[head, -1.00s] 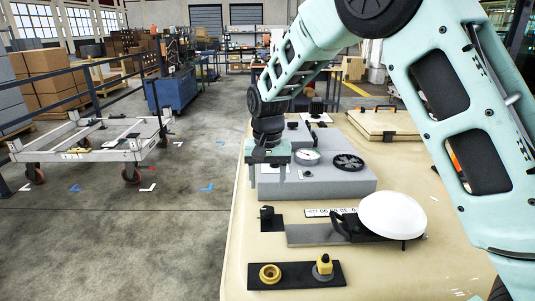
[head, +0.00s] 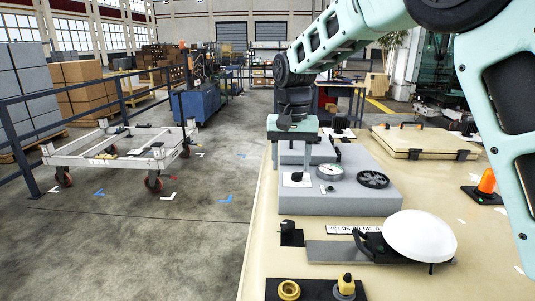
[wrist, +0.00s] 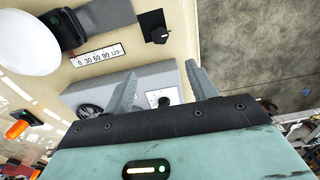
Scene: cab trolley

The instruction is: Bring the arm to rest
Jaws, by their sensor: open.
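My gripper (head: 295,160) hangs from my pale green arm above the left end of a grey box (head: 335,203) on the cream bench top (head: 262,240). In the wrist view its two grey fingers (wrist: 158,82) are spread apart, with nothing between them. The box, with a round white dial (head: 330,171) and a black handwheel (head: 373,179), shows beneath and between the fingers. I cannot tell the exact gap between the fingertips and the box.
An orange beacon (head: 487,181) and a tan case (head: 425,140) are to the right. A trolley (head: 118,159) stands left on open floor.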

